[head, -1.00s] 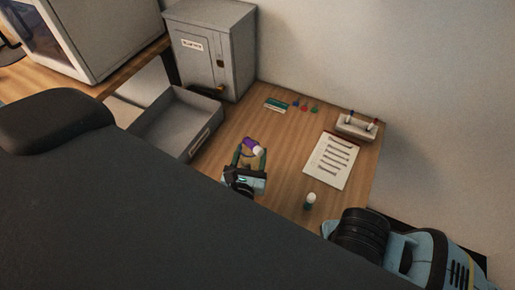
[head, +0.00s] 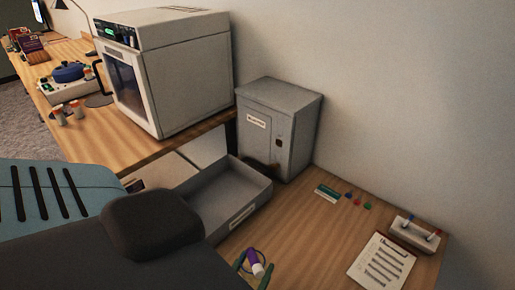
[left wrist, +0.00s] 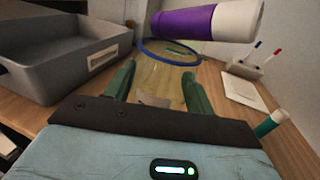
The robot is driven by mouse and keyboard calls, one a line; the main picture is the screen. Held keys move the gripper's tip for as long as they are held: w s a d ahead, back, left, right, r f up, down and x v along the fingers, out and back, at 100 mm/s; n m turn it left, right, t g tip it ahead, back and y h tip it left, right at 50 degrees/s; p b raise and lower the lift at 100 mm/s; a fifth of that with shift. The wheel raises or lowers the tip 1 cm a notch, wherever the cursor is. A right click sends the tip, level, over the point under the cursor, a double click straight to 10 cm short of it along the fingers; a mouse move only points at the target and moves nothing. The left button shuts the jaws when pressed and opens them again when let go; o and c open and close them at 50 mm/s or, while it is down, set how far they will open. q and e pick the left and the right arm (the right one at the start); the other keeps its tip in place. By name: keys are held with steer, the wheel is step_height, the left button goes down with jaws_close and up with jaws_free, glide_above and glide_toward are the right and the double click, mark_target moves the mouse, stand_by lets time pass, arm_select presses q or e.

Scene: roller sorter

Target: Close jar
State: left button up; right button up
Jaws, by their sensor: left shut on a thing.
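My left gripper (left wrist: 157,88) has its green fingers on either side of a see-through, yellowish object with a blue ring (left wrist: 185,59) at its far end, which looks like a clear jar. A purple-and-white cylinder (left wrist: 185,22) lies sideways across or above the ring; whether it touches is unclear. In the head view the cylinder (head: 256,264) shows at the bottom edge, between the fingertips of my left gripper (head: 253,271). No separate lid can be made out. My right gripper is not in view.
A grey open tray (head: 235,222) stands left of the gripper, before a grey cabinet (head: 270,130). A paper sheet (head: 382,262) and a marker holder (head: 415,232) are at the right.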

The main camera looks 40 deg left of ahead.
arm_select(q)
steer(key=o, duration=0.4)
steer(key=c, duration=0.7)
steer(key=shift+c, duration=0.2)
steer(key=shift+w+r, duration=0.1)
